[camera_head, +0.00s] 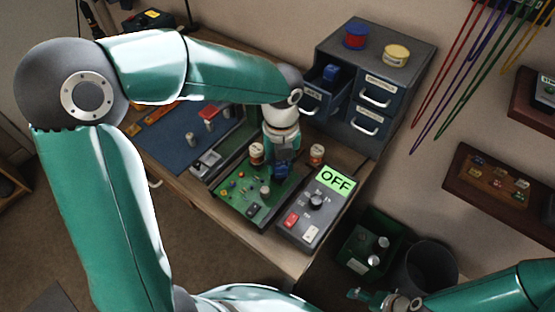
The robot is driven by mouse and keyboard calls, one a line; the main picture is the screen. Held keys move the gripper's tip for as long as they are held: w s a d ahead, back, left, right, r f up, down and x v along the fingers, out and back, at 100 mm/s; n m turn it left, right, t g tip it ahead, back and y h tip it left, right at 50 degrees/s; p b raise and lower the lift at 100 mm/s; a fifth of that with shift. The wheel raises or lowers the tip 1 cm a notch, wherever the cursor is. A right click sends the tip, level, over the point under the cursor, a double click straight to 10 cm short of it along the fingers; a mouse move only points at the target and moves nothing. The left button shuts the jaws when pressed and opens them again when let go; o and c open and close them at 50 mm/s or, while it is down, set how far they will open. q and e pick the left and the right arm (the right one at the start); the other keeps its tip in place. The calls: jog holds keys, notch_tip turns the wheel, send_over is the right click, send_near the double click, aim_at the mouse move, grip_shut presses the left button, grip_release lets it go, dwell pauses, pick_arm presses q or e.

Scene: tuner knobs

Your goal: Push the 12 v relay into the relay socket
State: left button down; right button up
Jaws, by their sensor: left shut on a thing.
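A small blue block (281,171), which looks like the 12 V relay, is at the tip of my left gripper (284,159). The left gripper points down over the upper right part of the green circuit board (232,199) and is shut on the block. The relay socket cannot be made out; the gripper and block cover that part of the board. I cannot tell whether the block touches the board. My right gripper (362,296) is low at the right, away from the board, and too small to read.
A grey control box (324,223) with a green OFF display stands right of the board. Two capped jars (317,154) (256,153) flank the gripper. A drawer cabinet (345,104) stands behind. A blue mat (181,154) lies left; a green bin (352,262) stands below the desk edge.

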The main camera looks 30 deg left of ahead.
pick_arm(q)
jog(key=shift+f, duration=0.35)
dwell(0.5)
jog(key=c, duration=0.8)
grip_release()
jog(key=shift+r, duration=0.1)
notch_tip(320, 180, up, 12)
jog(key=shift+f, duration=0.1)
